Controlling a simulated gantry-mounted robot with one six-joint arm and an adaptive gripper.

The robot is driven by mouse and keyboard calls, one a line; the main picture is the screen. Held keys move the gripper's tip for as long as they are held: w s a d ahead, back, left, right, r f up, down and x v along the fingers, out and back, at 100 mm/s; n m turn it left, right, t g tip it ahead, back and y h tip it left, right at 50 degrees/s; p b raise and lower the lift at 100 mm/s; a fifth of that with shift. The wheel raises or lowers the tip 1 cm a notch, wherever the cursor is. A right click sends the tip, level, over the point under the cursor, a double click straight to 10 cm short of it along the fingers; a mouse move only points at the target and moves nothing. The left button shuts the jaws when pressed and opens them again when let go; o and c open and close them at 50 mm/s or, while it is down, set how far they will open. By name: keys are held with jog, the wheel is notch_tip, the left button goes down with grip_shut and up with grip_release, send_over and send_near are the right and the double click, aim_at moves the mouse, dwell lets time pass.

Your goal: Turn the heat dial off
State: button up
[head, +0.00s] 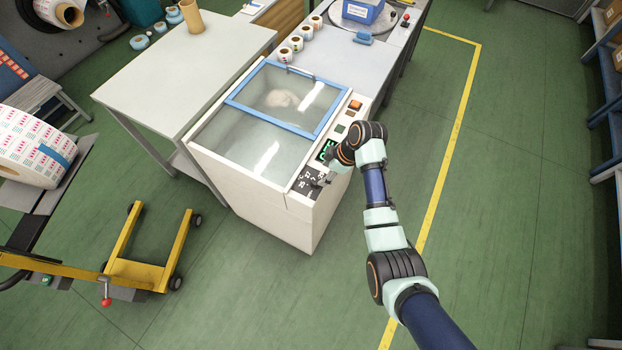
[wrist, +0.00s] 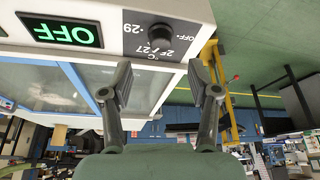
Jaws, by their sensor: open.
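The heat dial is a round black knob (wrist: 160,33) on a dark panel with white marks, including OFF and numbers, in the wrist view. In the head view the dial panel (head: 306,186) is at the near right corner of the white machine, and the knob itself is hard to make out beside my gripper (head: 326,180). In the wrist view my gripper (wrist: 162,80) is open and empty. Its two fingers are apart, with the knob beyond the gap between them and no clear contact. Which mark the knob points to cannot be told.
The white machine (head: 262,190) has a blue-framed clear lid (head: 318,92). An orange switch (head: 355,105) sits farther along its panel. A grey table (head: 185,75) stands left. Green floor is free at right.

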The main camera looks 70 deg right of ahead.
aim_at(315, 181)
jog(key=b+x, duration=0.1)
jog(key=x, duration=0.6)
jog(key=shift+f+b, duration=0.1)
jog(key=shift+b, duration=0.25)
jog(key=c, duration=1.2)
jog(key=shift+o, duration=0.2)
